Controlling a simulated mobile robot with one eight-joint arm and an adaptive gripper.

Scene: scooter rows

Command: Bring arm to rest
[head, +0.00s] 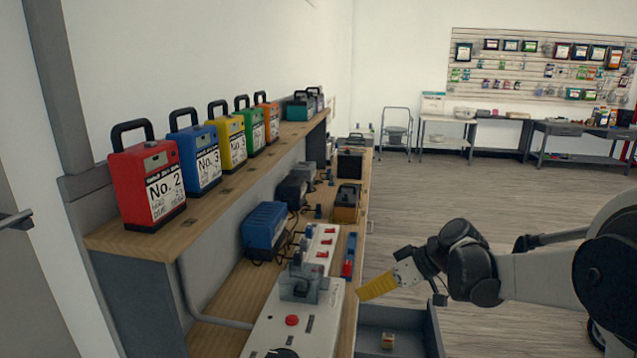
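My arm reaches in from the right edge of the head view, with its dark wrist bent and pointing left. My gripper (376,288) is at its end, with a yellow ribbed part at the tip. It hangs in the air beside the right edge of the workbench (228,290), above and behind an open grey drawer (402,318). The yellow part shows as one narrow block, so I cannot tell whether the fingers are apart. I see no separate object clearly held.
A wooden shelf (110,238) at left carries several coloured battery boxes, including a red one (130,190). A grey machine (290,325), power strip and blue charger (264,230) stand on the bench. A small item (388,341) lies in the drawer. Floor (480,190) behind is open.

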